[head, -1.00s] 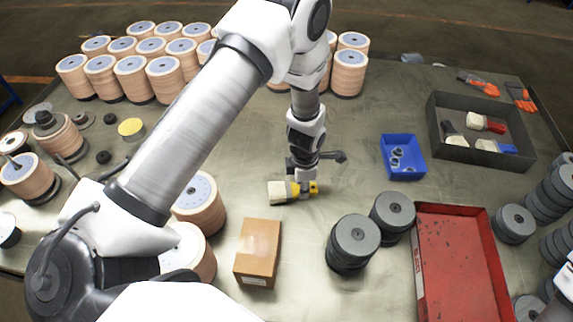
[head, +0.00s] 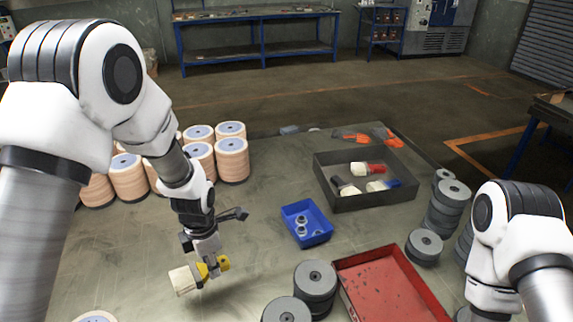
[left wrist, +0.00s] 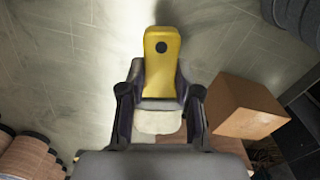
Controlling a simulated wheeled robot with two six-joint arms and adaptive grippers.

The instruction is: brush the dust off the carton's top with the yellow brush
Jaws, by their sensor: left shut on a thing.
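My left gripper (head: 214,266) is shut on the yellow brush (head: 223,263) and holds it above the table. The brush's pale bristles (head: 184,280) point left in the head view. In the left wrist view the yellow handle (left wrist: 160,65) sticks out between the fingers, with a dark round spot near its end. The brown carton (left wrist: 243,107) stands on the table to the right of the gripper in the left wrist view, apart from the brush. The head view now does not show the carton. My right arm is at the head view's right edge; its gripper is out of frame.
A blue bin (head: 306,224) with small parts stands right of the left gripper. A dark tray (head: 330,200) holds more brushes behind it. A red tray (head: 392,290), grey disc stacks (head: 315,283) and tan disc stacks (head: 232,160) stand around. The table between is clear.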

